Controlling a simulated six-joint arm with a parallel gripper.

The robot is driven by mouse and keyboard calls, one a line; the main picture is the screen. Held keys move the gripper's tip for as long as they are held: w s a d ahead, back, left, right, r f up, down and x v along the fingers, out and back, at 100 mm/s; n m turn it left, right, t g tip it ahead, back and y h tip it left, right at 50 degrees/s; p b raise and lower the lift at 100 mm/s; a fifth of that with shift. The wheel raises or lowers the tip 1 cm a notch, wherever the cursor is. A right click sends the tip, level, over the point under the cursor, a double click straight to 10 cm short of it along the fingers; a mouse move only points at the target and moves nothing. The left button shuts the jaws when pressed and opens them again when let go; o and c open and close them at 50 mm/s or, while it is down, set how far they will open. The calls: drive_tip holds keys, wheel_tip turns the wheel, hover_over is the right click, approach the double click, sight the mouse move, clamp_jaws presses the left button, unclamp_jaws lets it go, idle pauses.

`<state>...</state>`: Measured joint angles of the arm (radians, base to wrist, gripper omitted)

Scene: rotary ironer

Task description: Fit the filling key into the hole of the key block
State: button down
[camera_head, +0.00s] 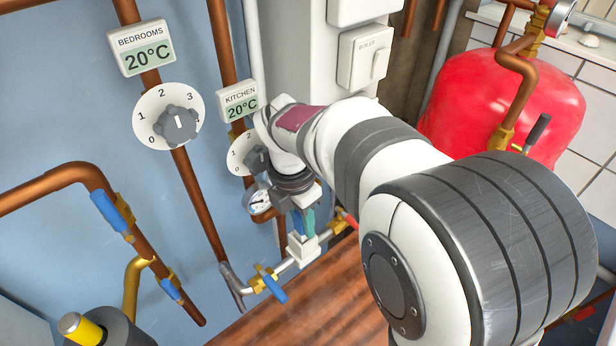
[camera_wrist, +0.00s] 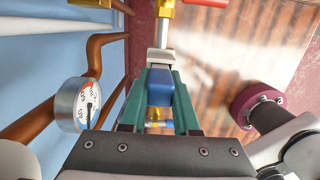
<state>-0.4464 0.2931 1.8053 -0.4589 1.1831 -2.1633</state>
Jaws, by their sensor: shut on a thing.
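My gripper (camera_head: 304,226) points down at the pipes below the kitchen dial. In the wrist view its two teal fingers (camera_wrist: 159,78) are shut on the blue filling key (camera_wrist: 160,98). In the head view a sliver of the blue key (camera_head: 297,222) shows beside a teal finger. The white key block (camera_head: 303,249) is on the pipe directly below the fingertips; it also shows just beyond the key in the wrist view (camera_wrist: 160,57). The hole is hidden, and I cannot tell whether the key's end is in it or just above it.
A pressure gauge (camera_head: 259,201) is close left of my gripper. A blue-handled valve (camera_head: 273,287) is left of the block and a red-handled one (camera_head: 349,219) right. Copper pipes run along the blue wall. A red tank (camera_head: 490,100) stands at the right. Wooden boards (camera_head: 300,310) lie below.

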drive_tip(key=r, duration=0.2)
drive_tip(key=d+r, duration=0.1)
drive_tip(key=r, duration=0.1)
drive_tip(key=shift+d+r, duration=0.2)
drive_tip(key=s+d+r, duration=0.2)
drive_tip(key=d+r, duration=0.3)
drive_tip(key=d, duration=0.4)
drive_tip(key=s+d+f+m, duration=0.1)
drive_tip(key=d+m, duration=0.2)
drive_tip(key=d, duration=0.3)
drive_tip(key=d+f+m, duration=0.2)
drive_tip(key=d, duration=0.5)
drive_tip(key=s+d+f+m+g, duration=0.1)
drive_tip(key=s+d+f+m, duration=0.5)
drive_tip(key=s+d, duration=0.4)
drive_tip(key=s+d+f+m+g, duration=0.1)
drive_tip(key=s+d+f+m, duration=0.2)
drive_tip(key=s+d+m, duration=0.55)
drive_tip(key=shift+n, duration=0.75)
drive_tip(key=shift+w+a+f, duration=0.2)
drive_tip(key=shift+w+f, duration=1.4)
drive_tip(key=shift+f, duration=0.2)
drive_tip(key=shift+w+a+f, duration=0.2)
drive_tip(key=shift+w+f, duration=1.45)
drive_tip(key=shift+f, duration=0.1)
drive_tip(key=shift+w+a+f, duration=0.2)
drive_tip(key=shift+w+f, duration=1.4)
drive_tip(key=shift+f, duration=0.2)
drive_tip(key=shift+f, duration=0.1)
